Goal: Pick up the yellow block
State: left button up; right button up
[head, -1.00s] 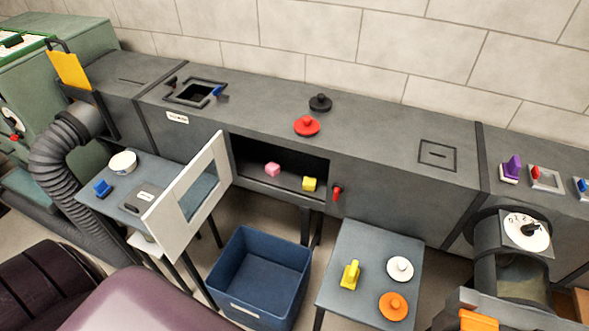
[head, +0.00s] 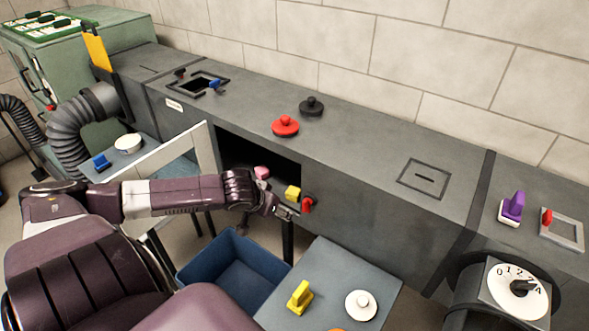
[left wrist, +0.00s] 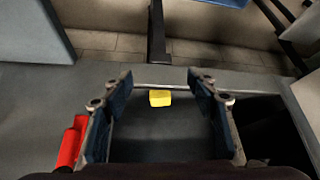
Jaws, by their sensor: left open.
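The yellow block (head: 292,193) sits inside the dark opening in the long grey duct, near its right end. My left arm reaches in from the left, and my left gripper (head: 281,208) is at this opening, close to the block. In the left wrist view the yellow block (left wrist: 160,98) shows in the gap between the two fingers of my open left gripper (left wrist: 159,80), with space on both sides. No contact with it is visible. My right gripper is not in view.
A pink block (head: 262,172) lies left of the yellow one, partly hidden by my arm. A red handle (head: 307,204) sits right of the opening. The open white door (head: 205,140) stands left. A blue bin (head: 215,272) and a small table (head: 335,270) are below.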

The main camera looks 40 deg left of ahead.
pick_arm(q)
send_near(294, 191)
jog(key=f, duration=0.4)
jog(key=shift+w+a+f, duration=0.2)
jog(key=shift+w+f, duration=0.1)
jog(key=shift+w, duration=0.1)
jog(key=shift+w+a, duration=0.15)
jog(key=shift+w, duration=0.4)
jog(key=shift+w+a, duration=0.2)
jog(key=shift+w, duration=0.35)
jog(key=shift+x, duration=1.55)
jog(key=shift+s, duration=0.1)
jog(key=c, duration=0.9)
